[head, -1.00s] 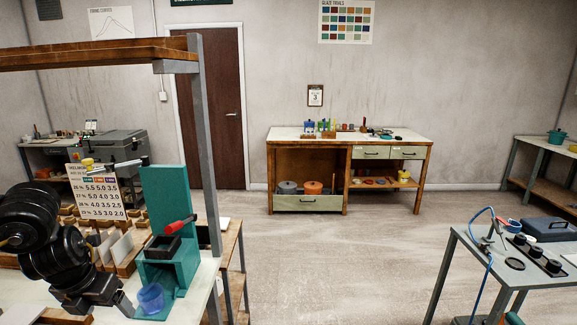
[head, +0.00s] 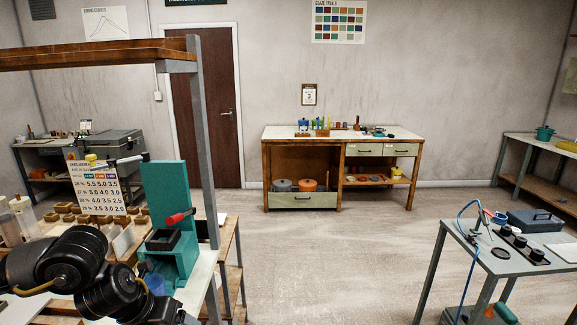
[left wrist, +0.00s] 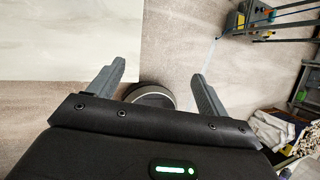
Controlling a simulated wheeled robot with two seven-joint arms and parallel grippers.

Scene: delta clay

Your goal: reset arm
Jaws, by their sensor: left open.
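My left arm, black and jointed, comes in at the lower left of the head view, in front of the bench with the teal press-like stand (head: 166,195). Its hand is low at the bottom edge there, and its fingers are hard to make out. In the left wrist view my left gripper (left wrist: 158,75) has its two grey fingers wide apart with nothing between the tips, above the floor and beside a pale tabletop (left wrist: 70,40). A round dark-rimmed thing shows low between the fingers; I cannot tell what it is. My right gripper is not in view.
A grey post (head: 205,150) and wooden shelf (head: 90,53) rise over the bench. A wooden workbench (head: 340,134) stands at the back, a grey table (head: 513,257) at right. The floor between is clear.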

